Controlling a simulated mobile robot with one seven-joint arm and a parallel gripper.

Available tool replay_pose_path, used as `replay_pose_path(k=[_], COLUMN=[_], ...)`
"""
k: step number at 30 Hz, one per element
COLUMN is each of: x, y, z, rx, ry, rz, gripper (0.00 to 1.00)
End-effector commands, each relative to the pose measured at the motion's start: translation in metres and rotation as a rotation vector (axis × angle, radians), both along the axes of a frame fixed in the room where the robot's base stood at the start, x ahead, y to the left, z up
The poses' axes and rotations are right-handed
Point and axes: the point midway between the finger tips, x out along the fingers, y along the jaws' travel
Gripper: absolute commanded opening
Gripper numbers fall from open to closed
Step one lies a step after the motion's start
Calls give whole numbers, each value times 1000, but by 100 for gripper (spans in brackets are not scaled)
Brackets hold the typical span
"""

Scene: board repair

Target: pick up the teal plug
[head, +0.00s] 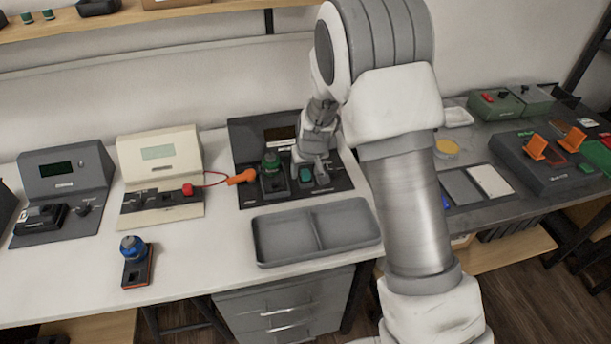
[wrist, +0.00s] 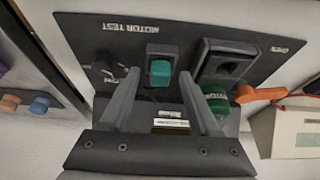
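The teal plug (head: 305,174) is a small teal block on the dark motor test panel (head: 330,185). In the wrist view the plug (wrist: 160,73) sits upright in the picture's middle, with a pale grey part at its far end. My gripper (wrist: 160,80) is open, with one finger to each side of the plug in that view and visible gaps between. Whether the fingertips are down at the plug's height I cannot tell. In the head view my gripper (head: 312,160) is just above the panel, close to the plug.
A green-capped part (head: 271,162) stands close by on the panel, near one finger in the wrist view. An orange plug (head: 242,177) on a red cable lies left of it. An empty grey two-part tray (head: 315,232) lies in front. A blue-knobbed part (head: 134,258) stands at left.

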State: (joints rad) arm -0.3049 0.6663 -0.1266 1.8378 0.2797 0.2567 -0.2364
Motion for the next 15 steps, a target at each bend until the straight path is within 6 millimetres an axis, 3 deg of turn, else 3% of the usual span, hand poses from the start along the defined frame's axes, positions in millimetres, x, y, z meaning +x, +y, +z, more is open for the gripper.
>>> replay_pose_path(k=[1, 10, 15], x=[0, 0, 0], y=[0, 0, 0], z=[0, 0, 0], rx=[0, 0, 0], ry=[0, 0, 0], rz=[0, 0, 0], gripper=[52, 0, 0])
